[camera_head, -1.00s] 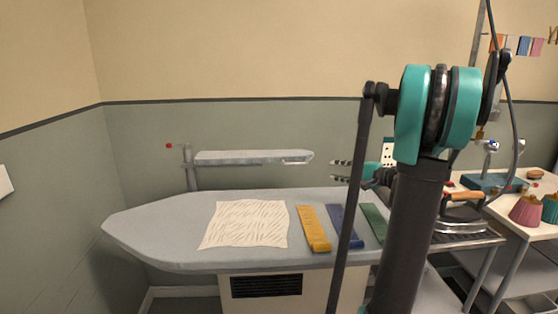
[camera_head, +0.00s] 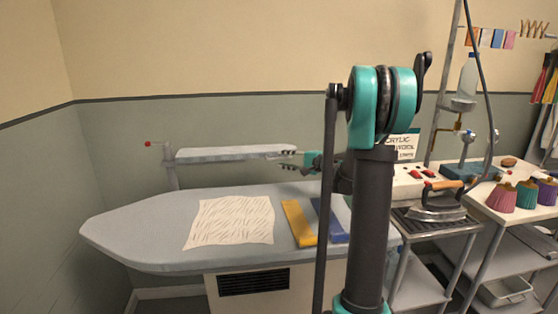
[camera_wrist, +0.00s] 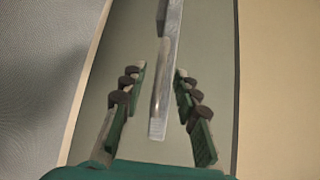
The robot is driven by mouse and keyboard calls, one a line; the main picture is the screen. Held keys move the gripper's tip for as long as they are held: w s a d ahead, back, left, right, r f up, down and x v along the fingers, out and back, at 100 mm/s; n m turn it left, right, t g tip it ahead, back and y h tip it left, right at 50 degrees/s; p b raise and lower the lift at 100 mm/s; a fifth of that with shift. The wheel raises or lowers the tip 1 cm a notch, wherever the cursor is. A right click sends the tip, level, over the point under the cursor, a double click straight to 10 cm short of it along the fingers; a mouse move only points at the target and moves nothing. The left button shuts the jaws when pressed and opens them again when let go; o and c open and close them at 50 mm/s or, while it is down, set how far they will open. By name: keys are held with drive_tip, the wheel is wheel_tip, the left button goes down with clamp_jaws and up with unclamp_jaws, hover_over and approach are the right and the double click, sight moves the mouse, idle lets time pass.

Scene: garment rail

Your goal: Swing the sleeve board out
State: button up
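The sleeve board (camera_head: 225,153) is a narrow grey padded board on a post (camera_head: 169,165) with a red knob (camera_head: 148,144), above the back of the large ironing board (camera_head: 130,232). My gripper (camera_head: 287,160) is at its right end in the head view. In the wrist view the sleeve board's end (camera_wrist: 160,110) shows between the two fingers of my gripper (camera_wrist: 160,88). The fingers are open, with a gap on each side of the board. My arm hides part of the large board.
A cream cloth (camera_head: 230,222), a yellow strip (camera_head: 299,222) and a blue strip (camera_head: 330,222) lie on the large board. An iron (camera_head: 437,209) stands on a rack to the right. Coloured cones (camera_head: 502,197) are on the right table. A wall is behind.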

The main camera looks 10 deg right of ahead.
sight(279, 159)
drive_tip(key=shift+x, duration=1.55)
clamp_jaws()
